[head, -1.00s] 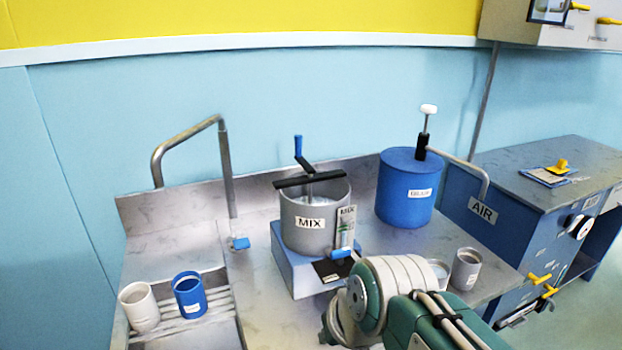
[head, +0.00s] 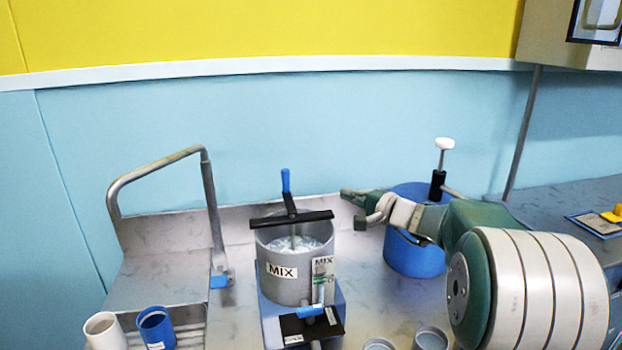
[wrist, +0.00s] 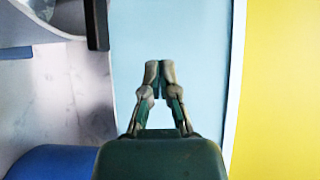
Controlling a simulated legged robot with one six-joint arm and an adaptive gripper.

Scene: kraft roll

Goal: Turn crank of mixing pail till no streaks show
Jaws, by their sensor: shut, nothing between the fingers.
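The grey mixing pail (head: 284,282), labelled MIX, stands on a blue base. Pale, swirled contents (head: 284,246) show inside it. A black bar (head: 265,222) spans its rim, and the crank with its blue upright handle (head: 286,180) rises above. My gripper (head: 352,208) is right of the pail, apart from the crank, with its fingers pointing left. In the wrist view my gripper (wrist: 159,72) is shut and empty against the blue wall. The pail's rim (wrist: 40,35) and the end of the black bar (wrist: 97,25) show at upper left there.
A blue drum (head: 415,260) with a white-topped pump handle stands behind my arm. A bent grey pipe (head: 214,210) rises left of the pail. A white cup (head: 104,332) and a blue cup (head: 156,328) are at lower left. Two grey cups stand at the lower front.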

